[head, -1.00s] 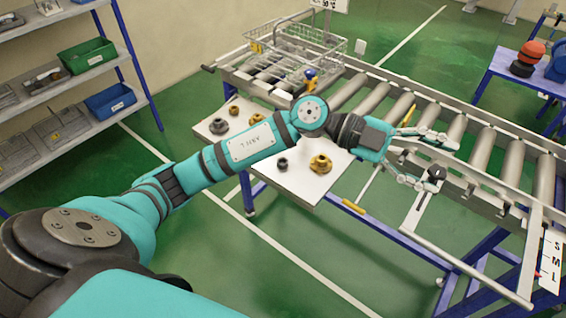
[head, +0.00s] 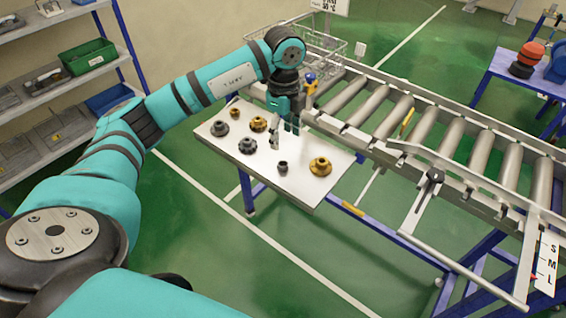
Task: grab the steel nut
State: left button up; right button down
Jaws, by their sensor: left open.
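Several nuts and fittings sit on a white board (head: 300,190). Three are grey: a flanged one (head: 219,128) at the left, a wider one (head: 247,145) in the middle, and a small dark one (head: 282,167) near the front edge. I cannot tell for sure which is the steel nut. Brass ones are a small one (head: 235,113), a flanged one (head: 258,124) and a large one (head: 320,166). My left gripper (head: 284,136) is open and points down over the board, behind the small dark piece and right of the middle grey one. My right gripper is out of view.
A roller conveyor (head: 435,135) runs along the board's right side, with a wire basket (head: 325,45) at its far end. Shelves with a green bin (head: 87,56) stand at the left. A blue table (head: 515,70) is at the right.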

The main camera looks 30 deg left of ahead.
pick_arm(q)
send_over(283, 164)
notch_tip(283, 164, down, 5)
jog(key=shift+d+r+p, duration=0.15)
jog(key=shift+r+p, duration=0.05)
jog(key=shift+p, duration=0.25)
notch_tip(283, 164, down, 5)
jog(key=shift+r+p, duration=0.1)
jog(key=shift+p, duration=1.05)
jog(key=shift+f, duration=0.3)
grip_shut()
